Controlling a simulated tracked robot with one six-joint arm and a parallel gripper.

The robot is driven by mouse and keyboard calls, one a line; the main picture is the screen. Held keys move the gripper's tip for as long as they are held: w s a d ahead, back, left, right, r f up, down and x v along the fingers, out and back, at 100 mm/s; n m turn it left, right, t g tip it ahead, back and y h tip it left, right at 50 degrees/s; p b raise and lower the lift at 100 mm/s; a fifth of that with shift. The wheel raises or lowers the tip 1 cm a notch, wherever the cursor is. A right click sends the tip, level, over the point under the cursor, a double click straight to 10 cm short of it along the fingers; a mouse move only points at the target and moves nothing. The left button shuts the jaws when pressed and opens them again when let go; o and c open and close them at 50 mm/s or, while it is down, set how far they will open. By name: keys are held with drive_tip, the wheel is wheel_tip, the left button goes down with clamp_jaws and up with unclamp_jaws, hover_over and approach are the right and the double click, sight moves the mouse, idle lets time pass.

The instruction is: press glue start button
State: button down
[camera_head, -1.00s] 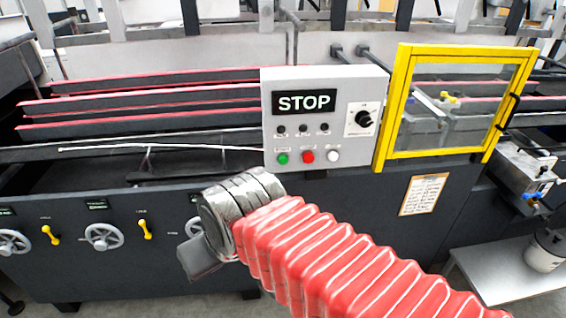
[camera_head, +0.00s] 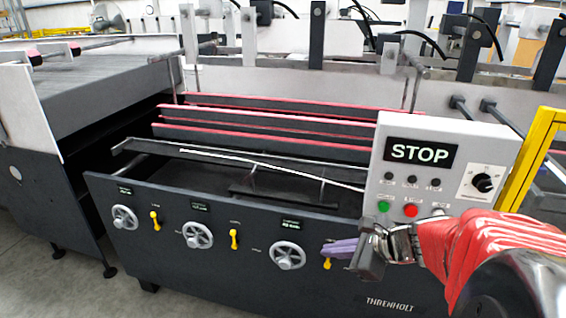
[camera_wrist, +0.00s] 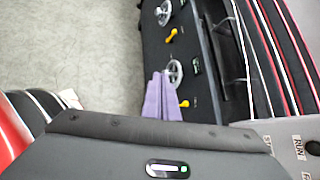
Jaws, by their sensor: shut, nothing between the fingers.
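The grey control panel (camera_head: 452,135) stands at the right of the head view, with a STOP display (camera_head: 421,153). A green button (camera_head: 383,206) and a red button (camera_head: 411,211) sit along its lower edge; a white button beside them is partly hidden by my arm. My gripper (camera_head: 328,251) has purple fingers, shut and empty. It is below and left of the green button, apart from it, pointing left before the machine's front. The fingers also show in the wrist view (camera_wrist: 160,100), where a panel corner (camera_wrist: 300,145) is at lower right.
Handwheels (camera_head: 287,255) and yellow levers (camera_head: 234,239) line the dark machine front (camera_head: 130,190) close to my gripper. A yellow-framed guard (camera_head: 540,150) stands right of the panel. Open floor (camera_head: 50,270) lies at lower left.

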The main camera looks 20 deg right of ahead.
drive_tip(key=d+f+m+t+h, duration=0.2)
drive_tip(key=d+m+t+h, duration=0.1)
drive_tip(key=d+m, duration=0.9)
drive_tip(key=d, duration=0.4)
drive_tip(key=shift+s+d+t+h, duration=0.2)
drive_tip(key=shift+t+h, duration=0.1)
drive_tip(key=shift+f, duration=0.1)
drive_tip(key=w+d, duration=0.5)
drive_tip(key=w, duration=0.2)
drive_tip(key=shift+w, duration=0.15)
drive_tip(key=shift+w+d, duration=0.5)
drive_tip(key=shift+w, duration=0.15)
idle(2.3)
drive_tip(key=shift+s+a, duration=0.1)
drive_tip(key=shift+s, duration=0.05)
idle(0.3)
drive_tip(key=shift+s+a, duration=0.45)
drive_tip(key=shift+s, duration=0.15)
drive_tip(key=shift+s+a, duration=0.7)
drive_tip(key=shift+s, duration=0.35)
drive_tip(key=shift+s+a, duration=0.7)
drive_tip(key=shift+s, duration=0.35)
